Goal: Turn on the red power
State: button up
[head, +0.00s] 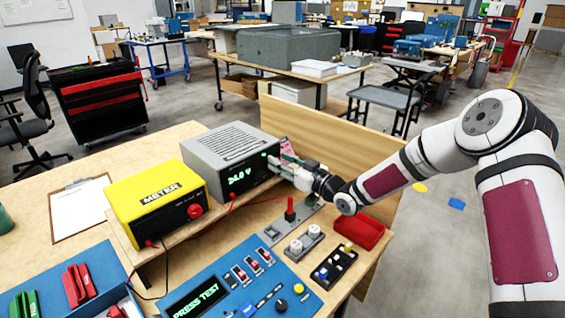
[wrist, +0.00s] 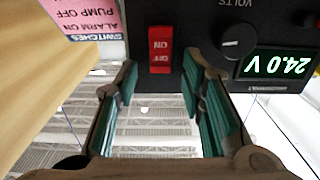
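The grey power supply (head: 232,150) stands on a wooden shelf on the bench, its display (head: 240,178) lit at 24.0 V. Its red rocker switch (wrist: 159,50) shows in the wrist view on the dark front face, beside the round volts knob (wrist: 238,42). The switch carries ON and OFF marks, upside down in this view. I cannot tell which side is pressed. My gripper (head: 284,163) is at the right part of the front face. In the wrist view my gripper (wrist: 165,85) is open and empty, its two fingers on either side below the switch. Contact is not clear.
A yellow meter (head: 158,200) stands left of the supply. A blue test panel (head: 243,285), a red-handled lever (head: 290,210), and a red tray (head: 363,232) lie in front. A wooden board (head: 325,135) rises behind my gripper. A pink label (wrist: 92,18) is beside the supply's front.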

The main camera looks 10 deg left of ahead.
grip_shut()
jog(key=y+b, duration=0.1)
jog(key=b, duration=0.1)
jog(key=f+t+y+b, duration=0.1)
jog(key=b, duration=0.1)
jog(key=shift+s+d+t, duration=0.1)
jog(key=shift+d+t, duration=0.05)
jog(key=shift+t, duration=0.15)
jog(key=shift+r, duration=0.1)
